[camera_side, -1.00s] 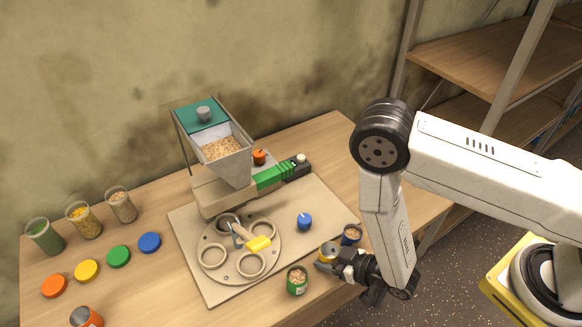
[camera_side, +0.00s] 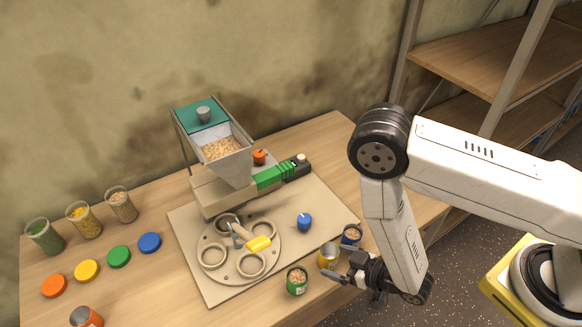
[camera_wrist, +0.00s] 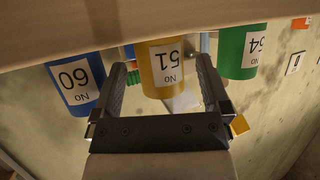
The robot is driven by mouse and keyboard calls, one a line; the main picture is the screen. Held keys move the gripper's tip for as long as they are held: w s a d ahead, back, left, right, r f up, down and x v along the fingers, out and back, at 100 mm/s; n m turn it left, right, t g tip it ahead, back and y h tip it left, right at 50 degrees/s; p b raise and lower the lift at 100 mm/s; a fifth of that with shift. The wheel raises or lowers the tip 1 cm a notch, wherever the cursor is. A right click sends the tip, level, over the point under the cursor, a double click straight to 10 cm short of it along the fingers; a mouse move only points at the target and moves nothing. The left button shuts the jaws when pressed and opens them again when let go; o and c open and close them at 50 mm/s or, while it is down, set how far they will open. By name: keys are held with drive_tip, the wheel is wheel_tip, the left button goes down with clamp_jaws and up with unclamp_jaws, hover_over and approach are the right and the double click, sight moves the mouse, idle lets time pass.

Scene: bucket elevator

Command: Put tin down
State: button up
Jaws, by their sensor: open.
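The yellow tin (camera_side: 328,257) stands upright on the table between the green tin (camera_side: 297,281) and the blue tin (camera_side: 351,235). My gripper (camera_side: 343,277) is open and empty, just in front of the yellow tin and low over the table's front edge. In the wrist view the yellow tin (camera_wrist: 168,72) appears beyond and between the open fingers (camera_wrist: 160,66), with its number label facing me upside down. The blue tin (camera_wrist: 76,82) is left of the fingers there, and the green tin (camera_wrist: 241,52) is right of them.
A round holder plate with rings (camera_side: 238,250) sits on the beige base board (camera_side: 200,283) below the hopper (camera_side: 225,150). An orange tin (camera_side: 86,317), coloured lids (camera_side: 118,257) and several filled clear cups (camera_side: 84,221) stand at left. A blue-topped knob (camera_side: 304,222) is on the board.

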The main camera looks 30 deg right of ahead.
sight(336, 261)
drive_tip(key=shift+v, duration=2.5)
drive_tip(key=shift+o, duration=0.2)
drive_tip(key=shift+w, duration=0.1)
